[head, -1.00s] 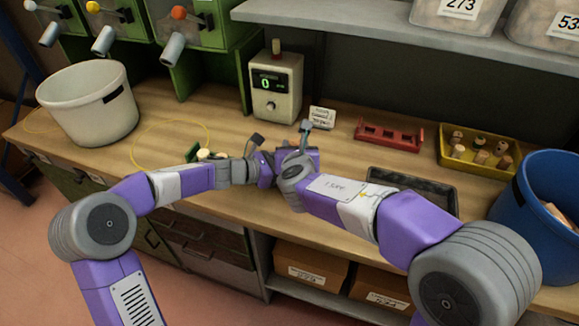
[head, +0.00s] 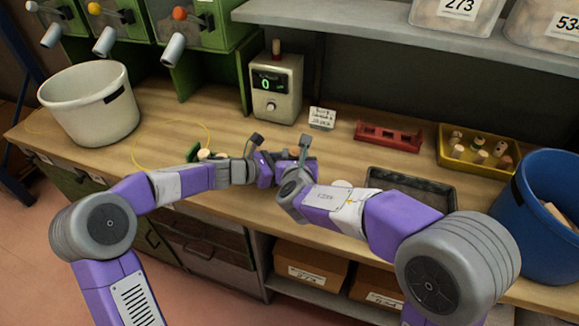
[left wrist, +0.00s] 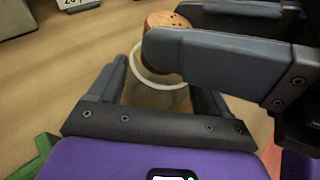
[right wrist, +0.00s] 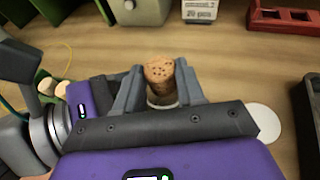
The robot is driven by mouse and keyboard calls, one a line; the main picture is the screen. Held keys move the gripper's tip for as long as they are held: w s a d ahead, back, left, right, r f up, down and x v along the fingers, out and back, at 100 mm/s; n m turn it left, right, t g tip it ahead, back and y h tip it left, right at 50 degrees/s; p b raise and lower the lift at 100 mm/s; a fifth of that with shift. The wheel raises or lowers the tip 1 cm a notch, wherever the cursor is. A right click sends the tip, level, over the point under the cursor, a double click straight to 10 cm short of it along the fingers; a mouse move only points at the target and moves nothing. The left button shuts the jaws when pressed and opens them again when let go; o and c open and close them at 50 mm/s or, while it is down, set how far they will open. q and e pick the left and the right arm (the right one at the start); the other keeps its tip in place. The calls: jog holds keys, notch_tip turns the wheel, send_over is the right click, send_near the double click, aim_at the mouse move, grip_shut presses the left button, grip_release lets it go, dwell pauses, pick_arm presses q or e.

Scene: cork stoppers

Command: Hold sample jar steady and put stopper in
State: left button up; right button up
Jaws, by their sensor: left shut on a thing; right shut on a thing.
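The sample jar, clear with a pale rim (left wrist: 148,76), stands between the fingers of my left gripper (left wrist: 157,88), which is shut on it. The brown speckled cork stopper (left wrist: 163,24) is pinched by my right gripper (right wrist: 158,78), whose dark fingers reach across from the right in the left wrist view. In the right wrist view the stopper (right wrist: 158,71) shows upright between the fingertips, with the jar's rim (right wrist: 161,100) just below it. The stopper is at the jar's mouth; I cannot tell whether its lower end is inside. In the head view both grippers meet and hide the jar and stopper.
A meter box (head: 276,88) and a small label card (head: 322,118) stand behind the grippers. A red rack (head: 389,136), a yellow tray (head: 440,150) of corks, a dark tray (head: 411,184) and a blue bin (head: 548,235) are to the right. A white bucket (head: 90,105) stands left.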

pick_arm(q)
jog(key=shift+s+d+r, duration=0.15)
jog(key=shift+s+d, duration=0.15)
pick_arm(e)
jog(key=o, duration=1)
jog(key=shift+s+d+f+g, duration=0.15)
jog(key=shift+f, duration=0.5)
jog(key=shift+s+d+f+g, duration=0.1)
jog(key=shift+f+g, duration=0.05)
jog(key=shift+f, duration=0.45)
pick_arm(q)
jog(key=shift+w+a, duration=0.1)
pick_arm(e)
jog(key=shift+s+r, duration=0.1)
jog(key=shift+s, duration=0.05)
pick_arm(q)
jog(key=shift+o, duration=0.2)
jog(key=shift+w+a+f, duration=0.15)
jog(key=shift+w+f, duration=0.05)
pick_arm(e)
jog(key=shift+o, duration=0.5)
jog(key=r+v, duration=0.1)
jog(key=v, duration=1.1)
jog(key=shift+w+a+r, duration=0.25)
jog(key=shift+a+r, duration=0.05)
jog(key=shift+r, duration=0.05)
pick_arm(q)
jog(key=o, duration=1.1)
